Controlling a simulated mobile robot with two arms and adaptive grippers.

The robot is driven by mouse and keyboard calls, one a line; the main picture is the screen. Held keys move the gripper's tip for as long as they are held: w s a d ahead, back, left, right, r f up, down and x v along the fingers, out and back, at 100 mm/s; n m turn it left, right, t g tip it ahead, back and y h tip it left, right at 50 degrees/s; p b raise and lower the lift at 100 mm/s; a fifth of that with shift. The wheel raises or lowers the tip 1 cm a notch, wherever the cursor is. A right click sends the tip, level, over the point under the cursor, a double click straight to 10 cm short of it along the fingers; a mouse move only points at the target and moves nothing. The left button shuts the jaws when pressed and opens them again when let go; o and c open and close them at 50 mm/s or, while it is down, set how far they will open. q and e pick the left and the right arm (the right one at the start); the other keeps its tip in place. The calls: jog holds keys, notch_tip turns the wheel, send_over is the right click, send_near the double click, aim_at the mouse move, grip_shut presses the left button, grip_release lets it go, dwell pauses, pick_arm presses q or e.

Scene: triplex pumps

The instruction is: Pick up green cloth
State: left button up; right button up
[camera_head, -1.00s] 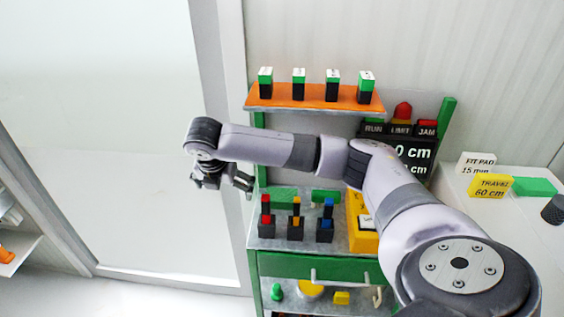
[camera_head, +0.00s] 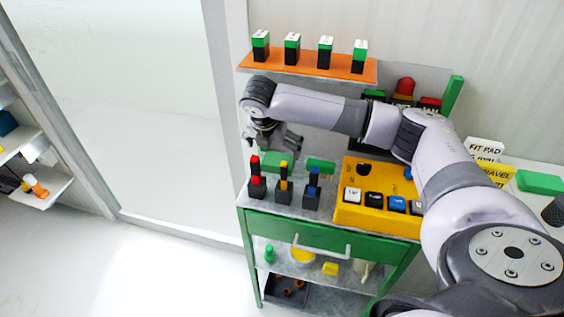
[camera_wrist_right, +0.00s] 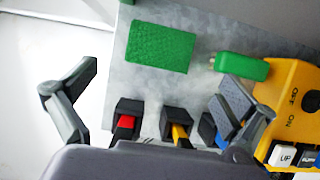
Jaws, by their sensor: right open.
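The green cloth (camera_wrist_right: 160,47) is a flat, textured green rectangle on the grey bench top in the right wrist view. It also shows on the bench in the head view (camera_head: 279,162), partly behind my gripper. My right gripper (camera_head: 272,143) is above the bench near the cloth, with its fingers apart. In the wrist view the open right gripper (camera_wrist_right: 158,88) has nothing between its fingers, and the cloth lies beyond them, apart from them. My left gripper is not in view.
A green item with a metal end (camera_wrist_right: 240,66) lies right of the cloth. Red, yellow and blue-topped tools in black holders (camera_head: 284,192) stand in front. A yellow button box (camera_head: 375,213) is to the right. An orange shelf (camera_head: 305,66) with several green-black blocks hangs above.

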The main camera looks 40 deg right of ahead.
aim_at(277, 160)
jog(key=x, duration=0.2)
jog(key=shift+w+f, duration=0.3)
jog(key=shift+f, duration=0.35)
jog(key=shift+d+f, duration=0.2)
jog(key=shift+d, duration=0.05)
jog(key=p+x, duration=0.1)
jog(key=x, duration=0.4)
jog(key=shift+p, duration=0.3)
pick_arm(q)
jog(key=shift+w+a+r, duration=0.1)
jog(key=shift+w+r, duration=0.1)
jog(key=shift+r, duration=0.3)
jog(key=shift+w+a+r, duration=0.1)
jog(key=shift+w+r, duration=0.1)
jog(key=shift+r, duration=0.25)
pick_arm(e)
jog(key=shift+s, duration=0.1)
jog(key=shift+r, duration=0.1)
jog(key=shift+c, duration=0.4)
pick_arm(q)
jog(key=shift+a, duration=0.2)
pick_arm(e)
jog(key=c, duration=1)
jog(key=shift+c, duration=0.2)
